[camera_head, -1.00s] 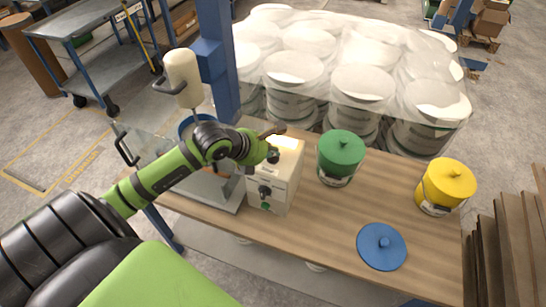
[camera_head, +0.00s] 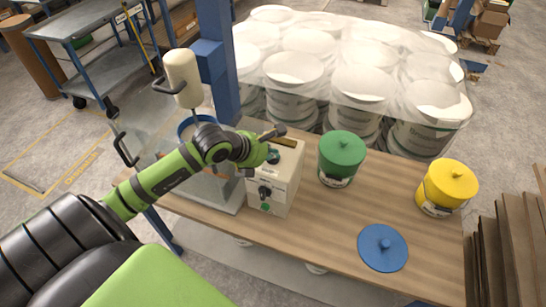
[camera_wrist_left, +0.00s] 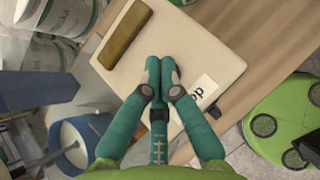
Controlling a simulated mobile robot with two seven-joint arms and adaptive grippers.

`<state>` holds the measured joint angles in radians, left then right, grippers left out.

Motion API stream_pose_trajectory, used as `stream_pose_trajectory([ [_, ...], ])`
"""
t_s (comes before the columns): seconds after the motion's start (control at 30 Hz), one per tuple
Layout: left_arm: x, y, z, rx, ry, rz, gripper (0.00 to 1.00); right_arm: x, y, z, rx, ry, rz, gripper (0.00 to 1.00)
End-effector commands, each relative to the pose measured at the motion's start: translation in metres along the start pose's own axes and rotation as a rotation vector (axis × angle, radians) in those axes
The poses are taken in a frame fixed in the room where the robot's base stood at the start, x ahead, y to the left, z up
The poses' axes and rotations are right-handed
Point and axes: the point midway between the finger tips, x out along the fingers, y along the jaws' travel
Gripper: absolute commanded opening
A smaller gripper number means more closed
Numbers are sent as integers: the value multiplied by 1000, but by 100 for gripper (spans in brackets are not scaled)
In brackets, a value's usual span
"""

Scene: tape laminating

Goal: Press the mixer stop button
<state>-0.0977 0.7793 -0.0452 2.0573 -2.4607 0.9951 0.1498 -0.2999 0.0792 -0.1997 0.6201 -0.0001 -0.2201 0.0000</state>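The cream mixer control box (camera_head: 285,190) stands on the wooden table, with a black knob (camera_head: 264,191) and a small green button (camera_head: 265,207) on its front. My left gripper (camera_head: 272,156) is over the top of the box. In the left wrist view its two teal fingertips (camera_wrist_left: 160,64) are together, with nothing seen between them, at the box's pale top. I cannot tell whether they touch it. A white label (camera_wrist_left: 203,92) lies beside them. No stop button shows apart from the fingers; they may cover it. The mixer (camera_head: 182,78) stands over a blue-rimmed container (camera_head: 188,122).
An olive-brown bar (camera_wrist_left: 127,35) lies on the box top close to the fingers. A green bucket (camera_head: 341,155), a yellow bucket (camera_head: 447,187) and a blue lid (camera_head: 382,248) are on the table to the right. Wrapped white buckets (camera_head: 362,85) stand behind.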

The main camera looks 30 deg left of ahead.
Motion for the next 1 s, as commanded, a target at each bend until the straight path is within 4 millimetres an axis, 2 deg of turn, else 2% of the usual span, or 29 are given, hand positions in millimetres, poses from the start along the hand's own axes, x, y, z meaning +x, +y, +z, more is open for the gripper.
stream_pose_trajectory([
  [0.33,1,0,-1,-1,3,-1,0,0,0,0,0,0,0,0],
  [0.7,-11,0,11,0,2,0,0,-11,0,-1,0,0,0,0],
  [1.0,-11,0,11,0,2,0,0,-10,0,-1,0,0,0,0],
])
